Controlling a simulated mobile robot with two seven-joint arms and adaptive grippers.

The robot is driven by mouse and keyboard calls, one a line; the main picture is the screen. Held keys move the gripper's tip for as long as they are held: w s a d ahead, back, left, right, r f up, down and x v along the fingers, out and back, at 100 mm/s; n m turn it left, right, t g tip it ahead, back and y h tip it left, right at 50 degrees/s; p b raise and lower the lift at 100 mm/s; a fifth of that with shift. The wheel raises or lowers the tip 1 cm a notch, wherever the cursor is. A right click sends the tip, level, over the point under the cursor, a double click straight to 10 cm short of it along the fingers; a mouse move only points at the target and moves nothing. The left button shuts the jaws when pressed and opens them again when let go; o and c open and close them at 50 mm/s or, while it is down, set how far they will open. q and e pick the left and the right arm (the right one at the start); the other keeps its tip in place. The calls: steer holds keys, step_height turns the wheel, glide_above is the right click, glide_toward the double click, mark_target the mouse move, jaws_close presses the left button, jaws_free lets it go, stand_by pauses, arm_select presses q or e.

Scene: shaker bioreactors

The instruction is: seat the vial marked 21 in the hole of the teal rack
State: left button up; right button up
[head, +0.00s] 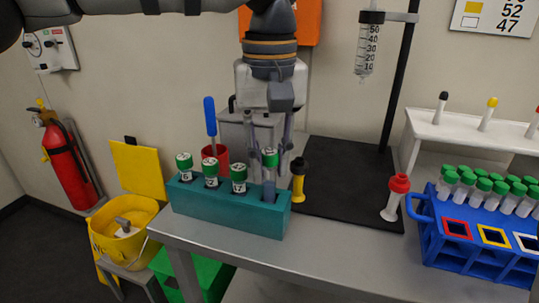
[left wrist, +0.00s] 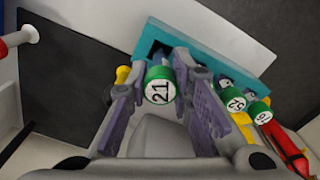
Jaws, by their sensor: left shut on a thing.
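The vial marked 21 has a green cap with a white label (left wrist: 158,90), read in the left wrist view. In the head view its clear body (head: 269,188) hangs upright at the right end of the teal rack (head: 228,213). My left gripper (head: 270,160) is shut on this vial from above, with one finger on each side. The vial's lower end overlaps the rack's top edge; I cannot tell whether it is inside the hole. In the left wrist view the rack (left wrist: 210,45) lies behind the cap, with a dark opening beside it. My right gripper is not in view.
Three green-capped vials (head: 210,170) stand in the teal rack to the left. A black and yellow vial (head: 299,180) stands close right of the gripper. A red-capped vial (head: 395,197), a dark stand base (head: 345,185) and a blue rack (head: 470,255) are farther right.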

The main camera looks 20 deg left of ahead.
mark_target(270, 179)
arm_select(q)
steer(key=shift+f, duration=1.85)
stand_by(1.4)
steer(key=o, duration=1)
steer(key=shift+c, duration=0.2)
step_height(270, 179, up, 12)
steer(key=shift+r, duration=0.1)
